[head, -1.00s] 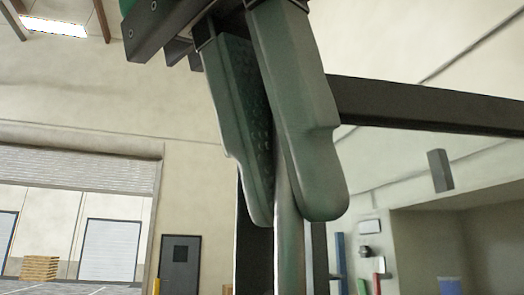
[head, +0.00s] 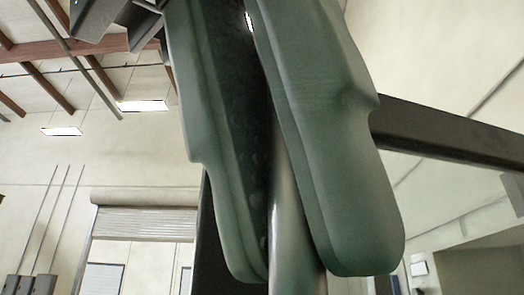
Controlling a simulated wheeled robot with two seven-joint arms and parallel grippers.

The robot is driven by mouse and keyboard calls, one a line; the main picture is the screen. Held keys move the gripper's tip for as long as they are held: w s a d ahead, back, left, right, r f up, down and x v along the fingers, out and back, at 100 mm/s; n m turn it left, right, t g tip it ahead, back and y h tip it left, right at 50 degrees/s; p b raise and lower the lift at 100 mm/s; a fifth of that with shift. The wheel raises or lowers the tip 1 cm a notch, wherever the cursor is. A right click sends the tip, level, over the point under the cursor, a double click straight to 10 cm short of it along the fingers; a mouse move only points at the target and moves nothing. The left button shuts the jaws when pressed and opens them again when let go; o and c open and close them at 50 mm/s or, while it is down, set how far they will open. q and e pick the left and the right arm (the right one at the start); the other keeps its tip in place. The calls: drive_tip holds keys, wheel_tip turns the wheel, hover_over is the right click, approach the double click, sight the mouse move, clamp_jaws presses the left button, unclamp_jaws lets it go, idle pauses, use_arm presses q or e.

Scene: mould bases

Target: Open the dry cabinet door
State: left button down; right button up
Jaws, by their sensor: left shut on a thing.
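My left gripper (head: 300,262) fills the middle of the head view, very close, with its two green fingers pointing down. The fingers are shut around a vertical grey metal bar (head: 284,215), which looks like the handle of the dry cabinet door. A dark door frame (head: 450,137) runs from behind the fingers to the right edge, and a dark upright (head: 204,235) stands just left of the bar. A pale pane seems to lie within the frame. Most of the cabinet is out of view or hidden by the fingers. My right gripper is not in view.
Far behind on the left are a roller shutter (head: 145,222) and a pale wall. Roof beams and ceiling lights (head: 142,106) show at upper left. The space around the bar looks open.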

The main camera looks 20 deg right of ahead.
use_arm(q)
drive_tip(key=shift+w, duration=0.1)
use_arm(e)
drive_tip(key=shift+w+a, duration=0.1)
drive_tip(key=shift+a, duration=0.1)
use_arm(q)
drive_tip(key=c, duration=1.5)
unclamp_jaws()
drive_tip(key=shift+d, duration=0.2)
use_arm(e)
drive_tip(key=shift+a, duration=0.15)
